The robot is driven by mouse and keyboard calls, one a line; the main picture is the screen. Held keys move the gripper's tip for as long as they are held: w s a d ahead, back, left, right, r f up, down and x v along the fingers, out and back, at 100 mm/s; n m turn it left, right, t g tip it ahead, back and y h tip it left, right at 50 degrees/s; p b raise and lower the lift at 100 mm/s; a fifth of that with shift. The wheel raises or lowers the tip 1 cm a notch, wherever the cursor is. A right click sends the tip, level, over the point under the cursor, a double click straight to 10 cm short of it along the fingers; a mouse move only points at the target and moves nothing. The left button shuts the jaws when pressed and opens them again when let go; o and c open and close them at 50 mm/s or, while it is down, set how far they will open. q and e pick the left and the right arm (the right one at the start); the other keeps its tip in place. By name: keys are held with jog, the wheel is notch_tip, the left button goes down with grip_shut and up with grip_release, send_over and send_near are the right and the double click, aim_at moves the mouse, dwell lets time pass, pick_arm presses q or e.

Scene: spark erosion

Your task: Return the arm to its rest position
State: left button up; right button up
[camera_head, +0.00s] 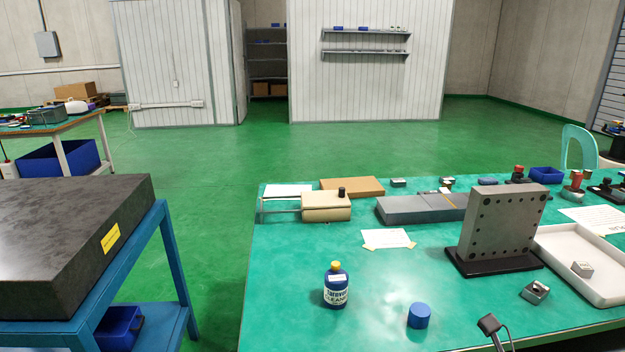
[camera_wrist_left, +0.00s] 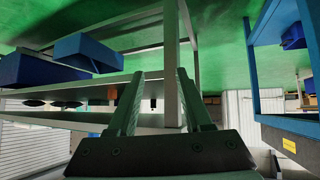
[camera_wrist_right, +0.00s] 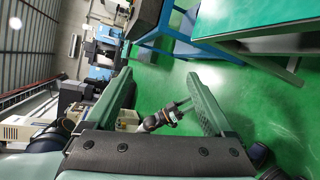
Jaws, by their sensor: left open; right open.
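Neither of my arms shows clearly in the head view. My left gripper (camera_wrist_left: 159,75) shows in the left wrist view with its two fingers apart and nothing between them. That view appears turned over, with a pale table leg (camera_wrist_left: 171,60) close beyond the fingers. My right gripper (camera_wrist_right: 158,76) shows in the right wrist view with its fingers wide apart and empty. Green floor (camera_wrist_right: 228,85) lies beyond it. I cannot tell whether either gripper touches anything.
A green-topped table (camera_head: 290,280) holds a blue bottle (camera_head: 337,290), a blue cap-like cylinder (camera_head: 418,316), an upright grey plate (camera_head: 500,222) and a white tray (camera_head: 560,240). A dark stone slab (camera_head: 60,240) on a blue stand is at left. Floor between them is clear.

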jog(key=w+d+f+m+t+h+p, duration=0.25)
jog(key=m+t, duration=0.35)
jog(key=m, duration=0.5)
jog(key=w+d+f+m+t+h+p, duration=0.15)
jog(key=m+t+h, duration=0.35)
jog(key=m, duration=0.6)
pick_arm(q)
jog(key=r, duration=0.1)
jog(key=s+a+r+p, duration=0.1)
jog(key=r, duration=0.1)
jog(key=s+a+r+p, duration=0.1)
jog(key=shift+r, duration=0.35)
pick_arm(e)
jog(key=s+f+m+g+h, duration=0.2)
jog(key=s+f+m, duration=0.3)
jog(key=f, duration=0.4)
jog(key=s+d+f+m+g+h, duration=0.1)
jog(key=s+f+m+g+h, duration=0.2)
jog(key=s+f+m, duration=0.3)
notch_tip(320, 180, down, 4)
jog(key=shift+s+r+g, duration=0.25)
jog(key=shift+s+g, duration=0.35)
jog(key=shift+s, duration=0.5)
